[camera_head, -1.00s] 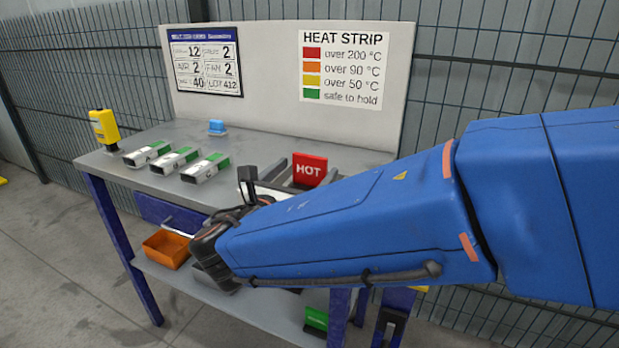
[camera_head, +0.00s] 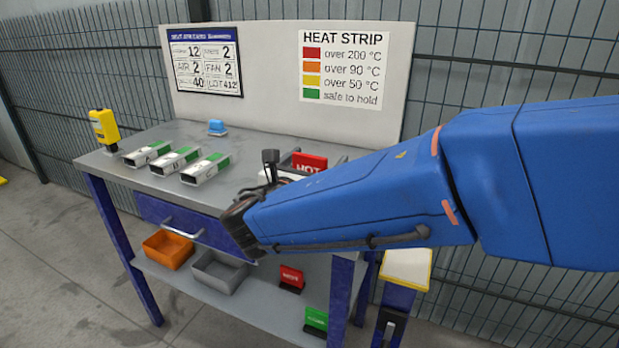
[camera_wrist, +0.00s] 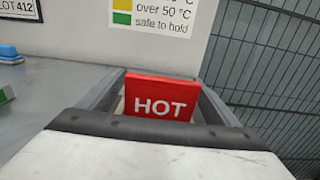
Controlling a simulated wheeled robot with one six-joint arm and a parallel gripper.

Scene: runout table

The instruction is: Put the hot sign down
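A red sign with white letters HOT (camera_head: 310,161) stands upright at the table's back right, below the heat strip; its lower part is hidden. It also shows in the wrist view (camera_wrist: 160,97), its face towards the camera.
Several silver profiles with green ends (camera_head: 205,168) lie left on the table, near a yellow device (camera_head: 104,127) and a blue item (camera_head: 217,127). The lower shelf holds an orange bin (camera_head: 167,250), a grey bin (camera_head: 219,271), another red sign (camera_head: 291,278) and a green sign (camera_head: 316,320).

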